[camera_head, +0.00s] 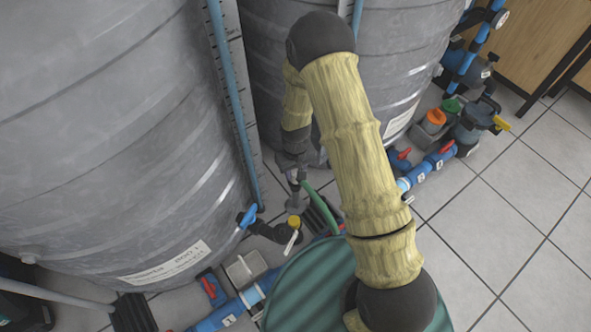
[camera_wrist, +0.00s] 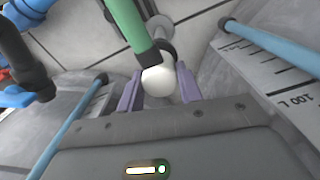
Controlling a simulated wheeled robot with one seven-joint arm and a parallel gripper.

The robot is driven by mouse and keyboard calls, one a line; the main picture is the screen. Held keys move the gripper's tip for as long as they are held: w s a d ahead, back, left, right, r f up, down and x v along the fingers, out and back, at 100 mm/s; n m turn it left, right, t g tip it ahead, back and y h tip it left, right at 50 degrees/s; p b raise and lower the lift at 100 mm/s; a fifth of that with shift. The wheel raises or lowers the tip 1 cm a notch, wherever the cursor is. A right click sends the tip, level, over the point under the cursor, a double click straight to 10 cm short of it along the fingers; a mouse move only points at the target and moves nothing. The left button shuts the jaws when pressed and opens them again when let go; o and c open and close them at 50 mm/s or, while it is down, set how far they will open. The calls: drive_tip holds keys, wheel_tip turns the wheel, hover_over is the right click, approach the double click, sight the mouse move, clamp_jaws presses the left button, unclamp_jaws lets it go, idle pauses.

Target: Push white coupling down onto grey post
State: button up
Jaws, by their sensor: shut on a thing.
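The white coupling (camera_wrist: 158,80) sits between the two purple-grey fingers of my gripper (camera_wrist: 160,88) in the wrist view. My gripper is shut on it. A dark sleeve on the end of a green hose (camera_wrist: 127,22) meets the coupling. Just beyond the coupling are a dark ring and a grey post (camera_wrist: 157,27); whether they touch it I cannot tell. In the head view my gripper (camera_head: 294,180) points down between the two tanks, and the green hose (camera_head: 320,208) curves away beside it. The coupling is too small to make out clearly there.
Large grey tanks (camera_head: 100,130) stand close on both sides. A blue-handled valve (camera_head: 248,217) and a yellow-capped fitting (camera_head: 294,222) are near my gripper. A green ribbed drum (camera_head: 315,290) stands in front. Open tiled floor (camera_head: 520,210) lies at right.

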drive_tip(key=shift+f, duration=0.25)
drive_tip(key=o, duration=1.1)
drive_tip(key=shift+r, duration=0.15)
wheel_tip(320, 180, up, 17)
drive_tip(key=p, duration=0.8)
drive_tip(key=shift+p, duration=0.4)
drive_tip(key=shift+s, duration=0.1)
